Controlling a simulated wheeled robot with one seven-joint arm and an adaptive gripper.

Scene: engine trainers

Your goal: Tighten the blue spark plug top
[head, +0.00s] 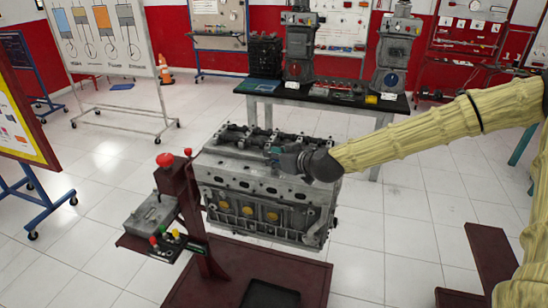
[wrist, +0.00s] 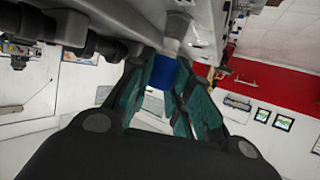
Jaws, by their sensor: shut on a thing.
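The blue spark plug top (wrist: 163,73) shows in the wrist view between the two teal fingers of my gripper (wrist: 165,85). My gripper is shut on it. A pale cylindrical piece (wrist: 174,35) extends from the blue top toward the engine. In the head view my gripper (head: 275,155) is at the upper right part of the grey engine block (head: 255,188), and the blue top cannot be made out there. The engine block sits on a dark red stand (head: 185,210).
A black tray (head: 268,294) lies on the stand's base. A workbench (head: 325,98) with other engines stands behind. White floor is open around the stand.

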